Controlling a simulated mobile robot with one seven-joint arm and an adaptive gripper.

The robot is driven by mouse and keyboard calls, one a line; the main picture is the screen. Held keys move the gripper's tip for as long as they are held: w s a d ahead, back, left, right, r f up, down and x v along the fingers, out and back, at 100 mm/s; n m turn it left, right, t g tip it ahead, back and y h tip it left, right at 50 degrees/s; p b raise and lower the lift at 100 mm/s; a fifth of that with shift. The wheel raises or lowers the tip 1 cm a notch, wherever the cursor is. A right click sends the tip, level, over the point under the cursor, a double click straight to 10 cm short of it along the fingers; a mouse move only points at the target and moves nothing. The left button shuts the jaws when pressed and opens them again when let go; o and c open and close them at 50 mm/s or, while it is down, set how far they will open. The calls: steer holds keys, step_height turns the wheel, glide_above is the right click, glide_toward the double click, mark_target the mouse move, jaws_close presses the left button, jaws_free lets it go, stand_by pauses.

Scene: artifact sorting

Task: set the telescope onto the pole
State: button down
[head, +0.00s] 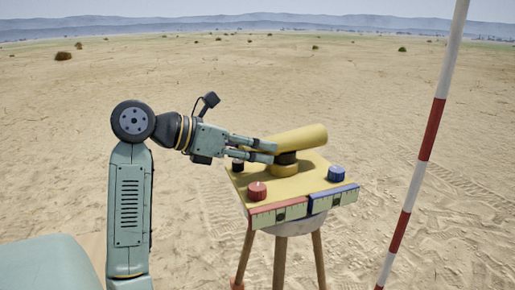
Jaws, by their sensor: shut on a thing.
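The telescope (298,137) is a yellow tube, lying nearly level with its right end slightly raised. It is above a yellow square plate (313,182) on a tripod. A dark neck shows beneath the tube, over a round yellow base on the plate. Whether the neck and base are parts of the telescope or of the plate, I cannot tell. My gripper (272,152) comes in from the left and is shut on the telescope near its neck. The fingertips partly hide the contact. A red-and-white striped pole (428,130) leans at the right, apart from the telescope.
Red- and blue-edged level strips line the plate's front. Tripod legs (280,262) stand below. Open sand surrounds everything.

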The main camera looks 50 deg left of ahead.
steer(key=shift+w+a+r+m+g+h, duration=0.15)
steer(key=shift+a+m+g+h, duration=0.2)
steer(key=shift+m+h, duration=0.3)
steer(key=shift+a, duration=0.1)
steer(key=c, duration=1)
jaws_free()
steer(key=v, duration=1.2)
steer(key=shift+f, duration=0.2)
